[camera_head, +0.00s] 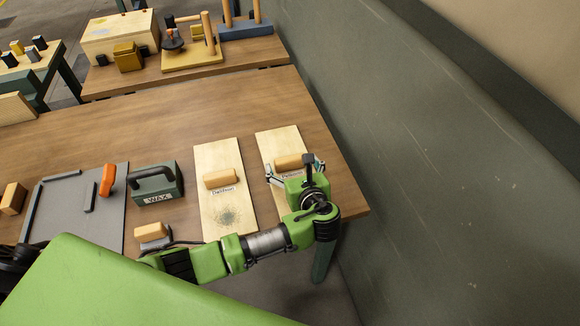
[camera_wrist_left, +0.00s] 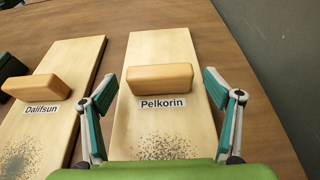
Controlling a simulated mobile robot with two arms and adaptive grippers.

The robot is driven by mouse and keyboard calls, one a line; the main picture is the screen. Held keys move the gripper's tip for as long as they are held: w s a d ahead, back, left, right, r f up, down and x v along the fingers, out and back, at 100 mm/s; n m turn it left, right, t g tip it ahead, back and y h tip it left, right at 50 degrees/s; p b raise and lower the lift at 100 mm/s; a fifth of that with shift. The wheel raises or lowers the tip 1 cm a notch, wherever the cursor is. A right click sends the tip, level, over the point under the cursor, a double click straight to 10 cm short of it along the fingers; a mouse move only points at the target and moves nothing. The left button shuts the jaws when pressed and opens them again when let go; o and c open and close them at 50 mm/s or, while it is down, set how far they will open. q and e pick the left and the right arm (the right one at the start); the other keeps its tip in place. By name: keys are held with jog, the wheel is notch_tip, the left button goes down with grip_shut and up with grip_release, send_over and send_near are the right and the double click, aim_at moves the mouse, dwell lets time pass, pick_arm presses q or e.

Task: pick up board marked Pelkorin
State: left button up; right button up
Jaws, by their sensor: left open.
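The board marked Pelkorin (camera_head: 277,142) is a pale wooden board with a block handle (camera_head: 288,161), lying at the right end of the table. In the left wrist view the Pelkorin board (camera_wrist_left: 160,50) shows its label below the handle (camera_wrist_left: 160,77) and dark specks near its lower end. My left gripper (camera_wrist_left: 167,85) is open, with one finger on each side of the handle and apart from it. In the head view my left gripper (camera_head: 293,172) covers the board's near part and some of its label. My right gripper is not in view.
A similar board marked Dalifsun (camera_head: 218,157) lies just left, its handle (camera_wrist_left: 38,88) near my left finger. A green WAX block (camera_head: 157,184), a grey tray (camera_head: 65,215) and an orange tool (camera_head: 107,180) are farther left. The table (camera_head: 350,190) ends close by on the right, beside a grey wall (camera_head: 430,130).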

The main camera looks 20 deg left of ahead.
pick_arm(q)
jog(key=shift+x, duration=1.2)
jog(key=c, duration=1.6)
jog(key=shift+c, duration=0.2)
jog(key=shift+r, duration=0.15)
